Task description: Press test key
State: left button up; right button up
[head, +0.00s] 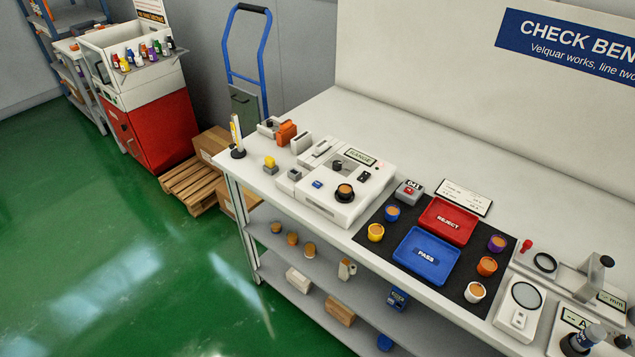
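A white test device (330,205) stands on the check bench, with a display (359,157) that seems to read RANGE. A blue key (317,184) sits on its front left part; its label is too small to read. A small black control (364,176) is on its right side. An orange-topped dark round part (345,193) sits at the device's front; I cannot tell whether it is seated in it. Neither of my grippers is in view.
A black mat (373,242) holds a red REJECT tray (447,221), a blue PASS tray (426,256) and several small pots. Measuring instruments (519,306) stand at the right. Green floor is clear at left.

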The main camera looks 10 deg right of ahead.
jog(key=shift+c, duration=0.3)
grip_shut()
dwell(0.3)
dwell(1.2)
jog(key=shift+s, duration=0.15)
